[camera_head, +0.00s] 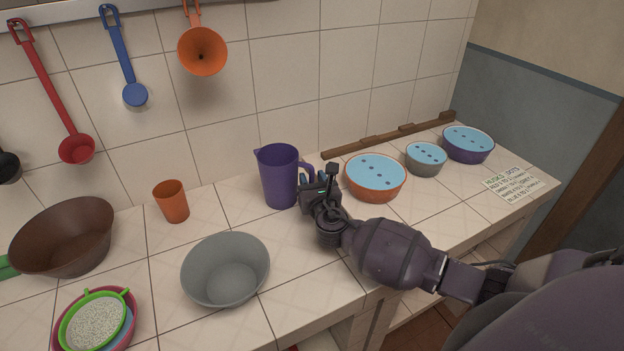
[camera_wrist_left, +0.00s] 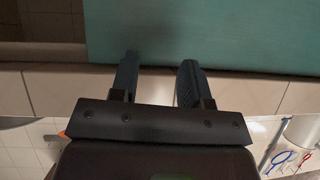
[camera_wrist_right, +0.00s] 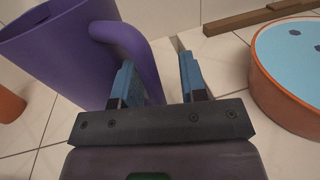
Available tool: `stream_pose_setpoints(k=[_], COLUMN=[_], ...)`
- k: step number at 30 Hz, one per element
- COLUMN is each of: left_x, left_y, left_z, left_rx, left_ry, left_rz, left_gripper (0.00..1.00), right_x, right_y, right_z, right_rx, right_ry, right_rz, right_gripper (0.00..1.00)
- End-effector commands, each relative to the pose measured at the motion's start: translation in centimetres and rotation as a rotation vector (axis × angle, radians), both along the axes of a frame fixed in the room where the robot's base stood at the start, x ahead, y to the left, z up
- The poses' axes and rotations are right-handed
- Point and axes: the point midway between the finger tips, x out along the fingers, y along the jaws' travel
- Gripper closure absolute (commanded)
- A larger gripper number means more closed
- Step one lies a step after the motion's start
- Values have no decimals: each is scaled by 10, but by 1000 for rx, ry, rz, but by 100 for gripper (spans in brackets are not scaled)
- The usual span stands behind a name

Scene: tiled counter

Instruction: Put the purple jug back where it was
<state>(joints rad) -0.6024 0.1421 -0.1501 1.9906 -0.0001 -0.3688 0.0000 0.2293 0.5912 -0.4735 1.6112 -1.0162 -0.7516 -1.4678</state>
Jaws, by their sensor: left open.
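The purple jug (camera_head: 279,178) stands upright on the tiled counter near the wall, its handle on its right side. My right gripper (camera_head: 318,185) is at the handle. In the right wrist view the jug (camera_wrist_right: 60,50) fills the upper left, and its handle (camera_wrist_right: 128,42) curves down behind and partly between the fingers. The right fingers (camera_wrist_right: 158,85) are apart, with a gap between the handle and the right finger. My left gripper (camera_wrist_left: 157,80) is out of the head view; its wrist view shows its fingers apart with nothing between them.
An orange bowl (camera_head: 374,180) with a blue top is just right of my right gripper. A grey bowl (camera_head: 226,275) is in front, and an orange cup (camera_head: 171,202) stands left of the jug. A brown rail (camera_head: 390,134) lies along the wall. Bare counter lies between cup and jug.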

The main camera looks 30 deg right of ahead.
Motion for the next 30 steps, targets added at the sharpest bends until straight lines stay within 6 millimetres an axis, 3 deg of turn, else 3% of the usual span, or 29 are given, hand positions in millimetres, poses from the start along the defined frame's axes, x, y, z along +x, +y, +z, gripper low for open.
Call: stream_pose_setpoints(k=[15, 21, 30], left_x=[4, 3, -2], left_y=[-1, 0, 0], left_z=[7, 6, 4], left_rx=[0, 1, 0], left_ry=[-9, -7, 2], left_rz=[-2, -1, 2], left_gripper=[57, 57, 57], right_x=[-90, -107, -110], right_y=[25, 29, 30], right_z=[-3, -3, -3], right_rx=[1, 0, 0], right_ry=[3, 2, 2], right_rz=[1, 0, 0], right_gripper=[61, 61, 61])
